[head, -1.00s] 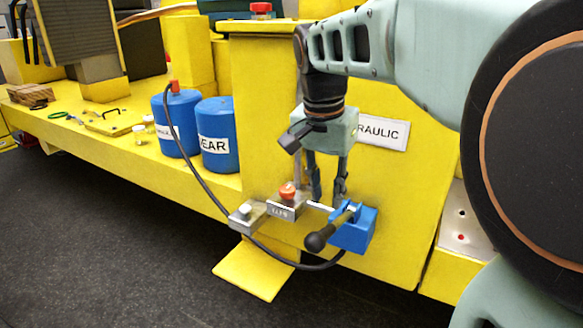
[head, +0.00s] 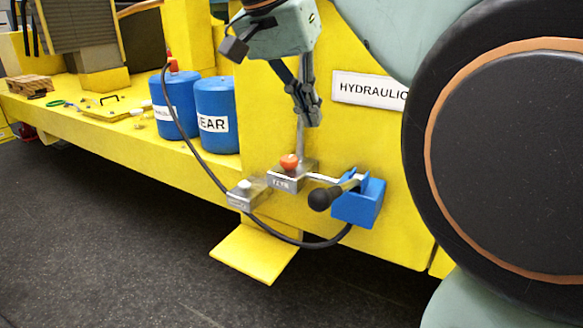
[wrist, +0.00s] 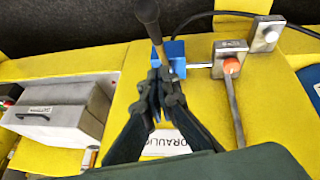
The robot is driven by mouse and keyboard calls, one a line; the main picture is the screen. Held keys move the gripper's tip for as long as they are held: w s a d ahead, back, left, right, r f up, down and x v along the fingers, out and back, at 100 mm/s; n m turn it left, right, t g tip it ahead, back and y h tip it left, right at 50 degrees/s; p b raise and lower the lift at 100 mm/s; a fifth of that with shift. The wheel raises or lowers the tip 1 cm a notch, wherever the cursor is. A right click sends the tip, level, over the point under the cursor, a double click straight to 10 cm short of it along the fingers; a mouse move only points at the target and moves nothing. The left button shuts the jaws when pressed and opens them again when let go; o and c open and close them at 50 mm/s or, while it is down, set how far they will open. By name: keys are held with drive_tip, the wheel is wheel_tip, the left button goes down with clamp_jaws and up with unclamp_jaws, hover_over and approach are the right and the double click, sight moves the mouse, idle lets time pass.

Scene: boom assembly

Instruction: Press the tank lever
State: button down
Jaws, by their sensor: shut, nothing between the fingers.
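A blue box (head: 360,205) on the yellow machine's side carries a lever with a black ball end (head: 320,200), pointing out to the left. I take this as the tank lever; no label on it is readable. My gripper (head: 312,118) is shut and empty, above the box and to its left, apart from the lever in the head view. In the wrist view the closed fingertips (wrist: 163,88) overlap part of the blue box (wrist: 174,52), and the lever handle (wrist: 149,20) shows beyond them.
A metal block with an orange knob (head: 289,162) and a grey upright rod (head: 301,145) stands left of the box. A second metal block (head: 247,194) and a black hose (head: 210,180) are nearby. Blue canisters (head: 218,105) stand left. A yellow step (head: 255,253) juts out below.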

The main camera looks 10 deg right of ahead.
drive_tip(key=shift+r, duration=0.1)
idle(0.3)
drive_tip(key=b, duration=0.1)
approach(341, 188)
drive_tip(key=w, duration=0.1)
drive_tip(key=f, duration=0.2)
drive_tip(key=shift+s+a+f+b, duration=0.25)
drive_tip(key=shift+b, duration=0.05)
drive_tip(key=shift+s+f, duration=0.3)
drive_tip(key=shift+f, duration=0.45)
